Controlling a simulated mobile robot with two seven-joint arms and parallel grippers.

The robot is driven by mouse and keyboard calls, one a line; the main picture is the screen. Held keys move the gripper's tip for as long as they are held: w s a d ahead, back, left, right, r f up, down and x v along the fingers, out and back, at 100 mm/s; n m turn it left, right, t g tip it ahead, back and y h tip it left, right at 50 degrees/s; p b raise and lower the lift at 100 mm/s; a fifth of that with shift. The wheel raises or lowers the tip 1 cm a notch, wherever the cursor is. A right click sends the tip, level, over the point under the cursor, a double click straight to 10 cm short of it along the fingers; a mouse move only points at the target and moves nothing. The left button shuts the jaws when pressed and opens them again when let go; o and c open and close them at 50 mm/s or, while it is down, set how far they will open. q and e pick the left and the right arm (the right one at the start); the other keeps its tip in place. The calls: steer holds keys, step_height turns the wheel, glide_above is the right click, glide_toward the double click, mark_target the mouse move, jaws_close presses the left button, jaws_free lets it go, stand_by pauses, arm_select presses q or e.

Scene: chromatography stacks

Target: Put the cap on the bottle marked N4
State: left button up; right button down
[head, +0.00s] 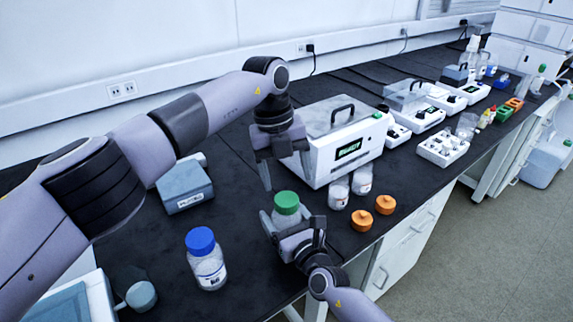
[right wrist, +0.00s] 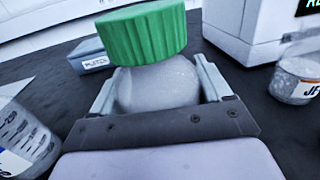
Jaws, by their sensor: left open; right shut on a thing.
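A bottle (right wrist: 158,88) with a rounded, pale body stands between the fingers of my right gripper (head: 287,220), which is shut on it. A green ribbed cap (head: 286,202) sits at the top of this bottle; it also shows in the right wrist view (right wrist: 142,30), looking slightly tilted. I cannot tell whether it is screwed down. My left gripper (head: 285,177) is open and empty, pointing down just above the green cap. Two orange caps (head: 361,220) (head: 385,204) lie on the bench to the right, near two uncapped jars (head: 338,193) (head: 362,180). No N4 mark is readable.
A blue-capped bottle (head: 206,262) stands at the front left. A grey-blue box (head: 184,188) is behind it. A white instrument (head: 345,148) with a green display stands close behind the jars. More devices and a white rack (head: 442,149) line the bench further right.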

mark_target(286, 199)
arm_select(q)
steer(key=n, duration=0.5)
steer(key=shift+r+y, duration=0.25)
steer(key=shift+y, duration=0.05)
steer(key=n, duration=0.4)
steer(key=shift+d+r+n, duration=0.1)
steer(key=shift+r+n, duration=0.05)
steer(key=shift+n, duration=0.15)
steer(key=n+y, duration=0.1)
steer(key=n, duration=0.3)
steer(key=shift+r, duration=0.2)
steer(key=n, duration=0.5)
steer(key=shift+r+t, duration=0.2)
steer(key=shift+t, duration=0.1)
steer(key=shift+f, duration=0.1)
steer(key=shift+f, duration=3.95)
